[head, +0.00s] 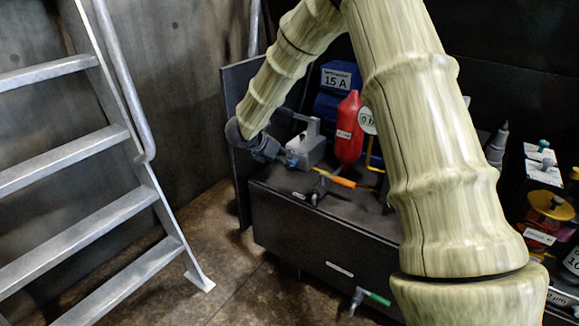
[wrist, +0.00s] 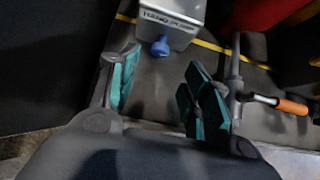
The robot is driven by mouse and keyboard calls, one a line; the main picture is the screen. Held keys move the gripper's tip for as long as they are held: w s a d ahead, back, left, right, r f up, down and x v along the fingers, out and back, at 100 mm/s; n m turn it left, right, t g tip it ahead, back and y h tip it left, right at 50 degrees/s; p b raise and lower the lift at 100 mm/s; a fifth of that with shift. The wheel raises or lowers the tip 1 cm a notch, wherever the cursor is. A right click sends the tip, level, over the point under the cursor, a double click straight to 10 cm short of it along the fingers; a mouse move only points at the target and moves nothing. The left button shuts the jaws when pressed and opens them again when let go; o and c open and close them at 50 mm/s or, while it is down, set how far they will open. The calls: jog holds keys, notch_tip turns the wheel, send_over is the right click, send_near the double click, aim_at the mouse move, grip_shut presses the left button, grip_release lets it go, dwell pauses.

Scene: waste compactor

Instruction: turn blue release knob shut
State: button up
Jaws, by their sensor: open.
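The blue release knob (wrist: 160,46) sticks out from the front of a grey box (wrist: 172,17) in the wrist view. In the head view the box (head: 307,148) stands on top of a dark cabinet, and the knob (head: 291,162) shows as a small blue spot by my gripper. My gripper (wrist: 158,92) is open and empty. Its two teal-padded fingers stand to the left and right of the knob in the picture, with the knob between and beyond the tips. I see no contact with the knob. In the head view my gripper (head: 268,150) is partly dark and hard to make out.
An orange-handled lever (wrist: 290,105) lies close to the right finger. A red bottle (head: 349,128) and a blue unit labelled 15 A (head: 338,77) stand behind. A green-handled crank (head: 375,298) sticks out of the cabinet front (head: 320,250). A metal ladder (head: 90,150) stands at left.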

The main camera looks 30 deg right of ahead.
aim_at(291, 164)
jog(key=b+x, duration=0.3)
jog(key=x, duration=0.6)
jog(key=shift+d+f, duration=0.1)
jog(key=c, duration=1)
jog(key=p, duration=0.2)
jog(key=shift+r+g+p, duration=0.3)
jog(key=shift+p, duration=0.05)
jog(key=shift+w+n+g+h+p, duration=0.15)
jog(key=shift+n+g+h+p, duration=0.3)
jog(key=shift+p, duration=0.8)
jog(key=shift+f+n+g+p, duration=0.25)
jog(key=shift+g+p, duration=0.1)
jog(key=shift+p, duration=0.3)
jog(key=o, duration=1)
